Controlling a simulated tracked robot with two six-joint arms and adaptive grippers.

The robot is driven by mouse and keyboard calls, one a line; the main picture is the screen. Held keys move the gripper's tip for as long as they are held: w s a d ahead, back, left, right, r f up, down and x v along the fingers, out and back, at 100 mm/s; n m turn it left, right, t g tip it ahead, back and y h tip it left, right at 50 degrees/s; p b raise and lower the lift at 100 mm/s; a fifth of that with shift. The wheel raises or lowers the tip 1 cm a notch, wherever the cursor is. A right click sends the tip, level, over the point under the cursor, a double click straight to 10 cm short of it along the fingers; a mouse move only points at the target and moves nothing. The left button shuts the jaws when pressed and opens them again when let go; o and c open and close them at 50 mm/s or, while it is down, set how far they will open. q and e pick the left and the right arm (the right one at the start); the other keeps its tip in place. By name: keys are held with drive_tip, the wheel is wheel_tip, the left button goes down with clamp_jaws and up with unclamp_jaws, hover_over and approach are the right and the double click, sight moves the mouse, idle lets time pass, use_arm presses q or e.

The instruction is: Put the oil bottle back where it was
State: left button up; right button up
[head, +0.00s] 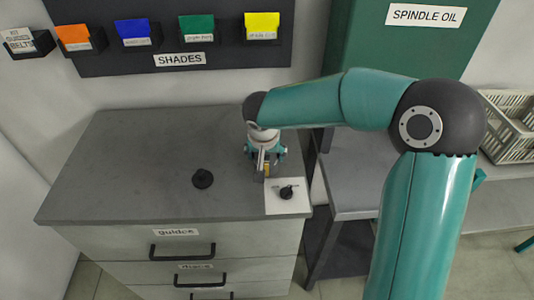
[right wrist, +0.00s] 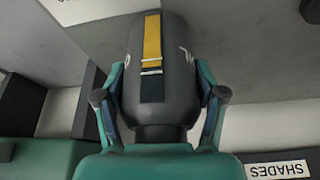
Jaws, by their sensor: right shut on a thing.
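My right gripper (head: 266,158) is over the right part of the grey cabinet top and points down. It is shut on a dark grey bottle with a yellow stripe, taken to be the oil bottle (right wrist: 158,105). In the right wrist view the fingers (right wrist: 160,110) press on both sides of its body. In the head view only a small part of the bottle (head: 267,170) shows below the fingers. I cannot tell whether its base touches the top. A green cabinet (head: 350,45) labelled SPINDLE OIL stands at the back right. My left gripper is not in view.
A white plate with a black knob (head: 286,191) lies just in front of the gripper. A small black round piece (head: 202,178) stands to the left. The cabinet top (head: 120,160) is otherwise clear. The SHADES board (head: 110,70) hangs behind. A crate (head: 510,120) is at right.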

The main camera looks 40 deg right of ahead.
drive_tip(key=shift+f, duration=0.15)
drive_tip(key=o, duration=1.7)
drive_tip(key=v, duration=1.2)
drive_tip(key=shift+s, duration=0.1)
